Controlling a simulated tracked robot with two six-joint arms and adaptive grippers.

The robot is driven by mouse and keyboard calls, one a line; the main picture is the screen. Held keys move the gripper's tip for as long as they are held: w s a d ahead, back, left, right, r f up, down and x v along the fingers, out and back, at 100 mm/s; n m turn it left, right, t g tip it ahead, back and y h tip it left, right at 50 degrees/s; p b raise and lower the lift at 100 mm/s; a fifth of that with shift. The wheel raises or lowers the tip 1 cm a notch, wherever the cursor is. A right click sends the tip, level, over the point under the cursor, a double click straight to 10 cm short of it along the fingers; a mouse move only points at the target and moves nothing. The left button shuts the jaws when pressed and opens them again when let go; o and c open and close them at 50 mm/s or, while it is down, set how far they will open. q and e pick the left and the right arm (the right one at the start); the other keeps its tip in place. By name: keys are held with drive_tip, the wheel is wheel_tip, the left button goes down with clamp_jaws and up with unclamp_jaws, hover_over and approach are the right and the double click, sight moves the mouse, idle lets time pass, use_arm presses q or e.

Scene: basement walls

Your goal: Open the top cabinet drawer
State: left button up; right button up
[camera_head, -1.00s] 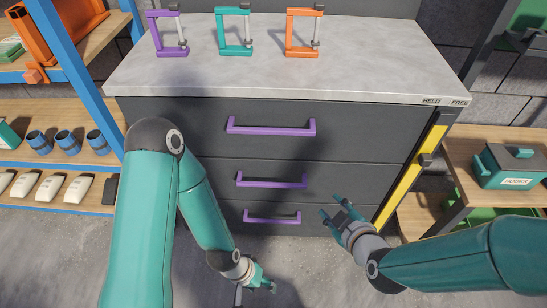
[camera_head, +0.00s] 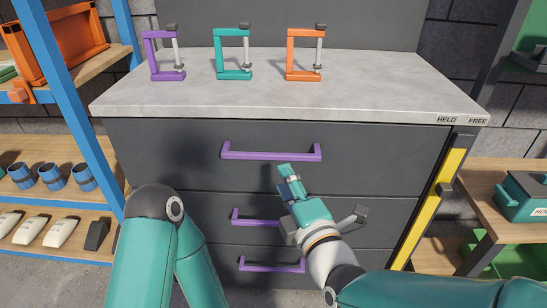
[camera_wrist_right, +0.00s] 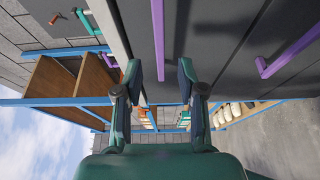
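The dark cabinet has three drawers. The top drawer (camera_head: 380,148) is shut and has a purple bar handle (camera_head: 235,154). My right gripper (camera_head: 287,187) is just below this handle in the head view, in front of the drawer faces, and covers part of the middle handle. In the right wrist view my right gripper (camera_wrist_right: 160,80) is open and empty. The top handle (camera_wrist_right: 158,35) shows ahead, lined up with the gap between its fingers and apart from them. My left arm is at the lower left of the head view; its gripper is out of frame.
A yellow bar (camera_head: 432,205) with a dark knob (camera_head: 446,190) runs down the cabinet's right edge, under the labels HELD and FREE. Several coloured clamps stand on the worktop (camera_head: 390,95). Blue-framed shelves (camera_head: 62,80) stand left; a wooden shelf (camera_head: 490,180) stands right.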

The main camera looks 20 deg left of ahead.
sight(273, 159)
drive_tip(key=x, duration=0.9)
drive_tip(key=shift+w+f, duration=0.1)
drive_tip(key=shift+c, duration=0.2)
clamp_jaws()
drive_tip(key=shift+d, duration=0.1)
